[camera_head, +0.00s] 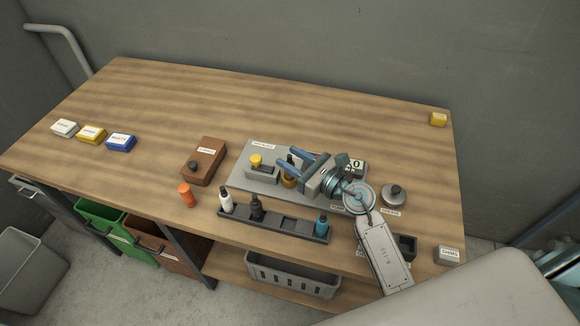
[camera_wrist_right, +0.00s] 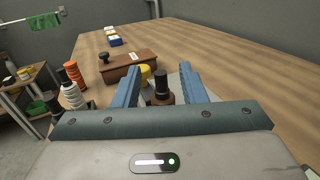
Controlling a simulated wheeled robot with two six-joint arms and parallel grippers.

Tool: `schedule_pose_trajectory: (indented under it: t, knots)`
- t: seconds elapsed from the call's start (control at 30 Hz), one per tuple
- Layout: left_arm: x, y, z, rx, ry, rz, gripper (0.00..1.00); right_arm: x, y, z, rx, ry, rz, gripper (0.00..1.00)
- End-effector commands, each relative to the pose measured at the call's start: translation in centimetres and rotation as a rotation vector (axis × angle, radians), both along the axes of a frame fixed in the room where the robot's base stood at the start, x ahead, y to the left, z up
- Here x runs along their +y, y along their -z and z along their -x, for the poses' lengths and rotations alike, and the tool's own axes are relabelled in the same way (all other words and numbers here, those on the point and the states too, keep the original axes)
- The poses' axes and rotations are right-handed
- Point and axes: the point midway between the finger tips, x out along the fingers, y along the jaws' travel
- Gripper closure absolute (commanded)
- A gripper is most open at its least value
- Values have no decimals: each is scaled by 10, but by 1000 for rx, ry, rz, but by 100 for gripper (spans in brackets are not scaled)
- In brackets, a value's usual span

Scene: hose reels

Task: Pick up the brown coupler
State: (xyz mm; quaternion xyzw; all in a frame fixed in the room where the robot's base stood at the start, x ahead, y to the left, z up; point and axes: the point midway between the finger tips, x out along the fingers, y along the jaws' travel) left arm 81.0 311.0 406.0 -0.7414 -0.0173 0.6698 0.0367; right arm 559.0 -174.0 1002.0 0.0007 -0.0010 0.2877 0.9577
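The brown coupler (camera_head: 289,181), brown at the bottom with a black upper part, stands on the grey plate (camera_head: 243,182). In the right wrist view the coupler (camera_wrist_right: 161,96) shows upright between my two blue fingers, its lower end hidden by the gripper's body. My right gripper (camera_head: 294,160) is open, with its fingers pointing left over the plate and one on each side of the coupler. I cannot tell whether either finger touches it. In the head view the fingers partly cover the coupler. My left gripper is not in view.
A yellow-topped piece (camera_head: 256,160) stands left of the coupler on the plate. In front is a dark rack (camera_head: 285,222) with white, black and teal bottles. A brown box (camera_head: 205,160) and an orange cylinder (camera_head: 187,194) stand further left. The table's back is clear.

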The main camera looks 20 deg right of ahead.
Motion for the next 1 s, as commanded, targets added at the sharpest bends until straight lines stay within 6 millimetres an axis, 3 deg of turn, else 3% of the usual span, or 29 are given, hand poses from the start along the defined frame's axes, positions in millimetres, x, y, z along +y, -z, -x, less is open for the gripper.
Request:
schedule_pose_trajectory:
  t: [0.03,0.2,0.47,0.67,1.0]
  knots:
    - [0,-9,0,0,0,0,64,4,-6,-9,1,0,-4,62]
    - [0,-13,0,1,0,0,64,14,-2,-23,1,0,-2,62]
    - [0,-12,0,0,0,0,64,15,0,-24,0,0,1,62]
    - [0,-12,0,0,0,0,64,15,0,-24,-1,0,1,100]
    - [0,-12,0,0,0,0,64,15,-1,-24,-1,0,1,100]
